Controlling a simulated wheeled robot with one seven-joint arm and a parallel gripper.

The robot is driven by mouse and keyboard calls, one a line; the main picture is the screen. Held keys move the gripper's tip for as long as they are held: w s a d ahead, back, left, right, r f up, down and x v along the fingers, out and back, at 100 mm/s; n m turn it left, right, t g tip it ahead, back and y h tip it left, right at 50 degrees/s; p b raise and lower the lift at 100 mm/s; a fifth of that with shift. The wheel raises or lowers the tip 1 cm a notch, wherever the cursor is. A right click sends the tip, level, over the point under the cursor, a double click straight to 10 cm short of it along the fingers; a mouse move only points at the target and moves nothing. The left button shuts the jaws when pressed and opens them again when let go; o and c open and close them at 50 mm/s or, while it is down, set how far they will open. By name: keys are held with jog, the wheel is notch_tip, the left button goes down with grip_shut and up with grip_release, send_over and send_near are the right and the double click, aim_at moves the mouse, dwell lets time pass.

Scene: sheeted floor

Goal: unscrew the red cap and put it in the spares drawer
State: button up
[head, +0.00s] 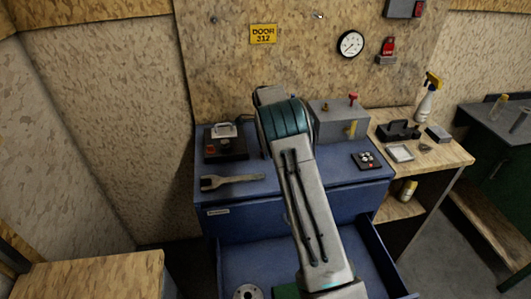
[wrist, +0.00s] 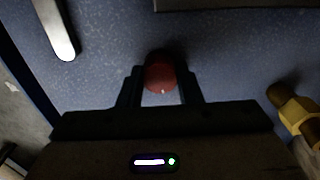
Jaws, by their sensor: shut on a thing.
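The red cap (wrist: 160,76) is a round red piece between the fingers of my gripper (wrist: 160,90) in the wrist view. My gripper is shut on it, over the blue bench top (wrist: 110,75). Whether the cap still sits on something beneath is hidden. In the head view my arm covers the gripper and cap. A blue drawer (head: 386,262) stands pulled open below the bench top. A label (head: 218,212) on the front above it is too small to read.
A wrench (head: 232,180) lies on the bench top; its handle end also shows in the wrist view (wrist: 58,30). A brass fitting (wrist: 296,112) is right of the gripper there. A black device (head: 225,145) and grey box (head: 338,122) stand behind. A metal disc (head: 248,291) shows by the drawer.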

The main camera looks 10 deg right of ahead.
jog(key=n, duration=1)
jog(key=shift+b, duration=0.35)
jog(key=n, duration=0.4)
jog(key=shift+n, duration=0.3)
jog(key=n, duration=0.5)
jog(key=o, duration=1.2)
jog(key=shift+c, duration=0.9)
